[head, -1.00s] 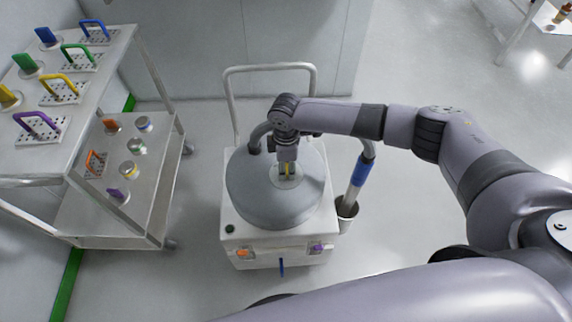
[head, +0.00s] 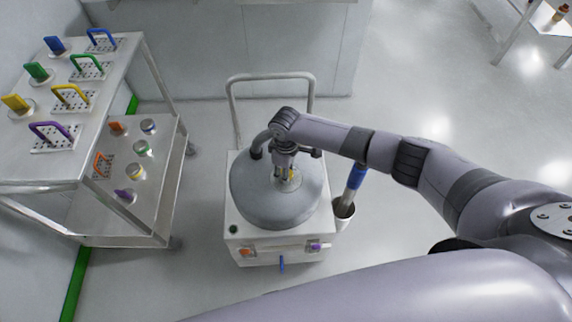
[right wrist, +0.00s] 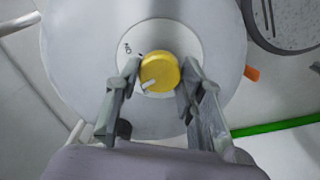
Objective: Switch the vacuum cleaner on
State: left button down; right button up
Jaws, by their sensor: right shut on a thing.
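The vacuum cleaner (head: 270,214) stands on the floor, a white box with a grey domed lid (head: 262,204) and a push handle behind. A round yellow knob (right wrist: 160,72) sits on a pale disc (right wrist: 190,42) on the lid. It carries a white pointer line at its lower left, and a small dark mark and symbol show on the disc at upper left. My right gripper (right wrist: 158,82) is over the lid with its fingers on both sides of the knob, shut on it. In the head view the right gripper (head: 285,172) partly hides the knob. My left gripper is not in view.
A steel trolley (head: 158,222) with colour-coded tools and pots stands to the left. A hose wand with a blue grip (head: 356,177) rests in a holder at the cleaner's right side. A wall is behind; the floor between trolley and cleaner is clear.

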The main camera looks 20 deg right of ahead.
jog(key=m+p, duration=0.2)
jog(key=shift+r+m, duration=0.2)
jog(key=shift+m, duration=0.2)
jog(key=m+p, duration=0.2)
jog(key=m, duration=0.1)
jog(key=shift+a+m+p, duration=0.1)
jog(key=shift+m+p, duration=0.2)
jog(key=shift+p, duration=0.05)
jog(key=m+p, duration=0.2)
jog(key=m, duration=0.2)
jog(key=shift+f, duration=0.1)
jog(key=shift+m+p, duration=0.3)
jog(key=shift+m, duration=0.5)
jog(key=o, duration=1.1)
jog(key=shift+f, duration=0.1)
jog(key=shift+o, duration=0.2)
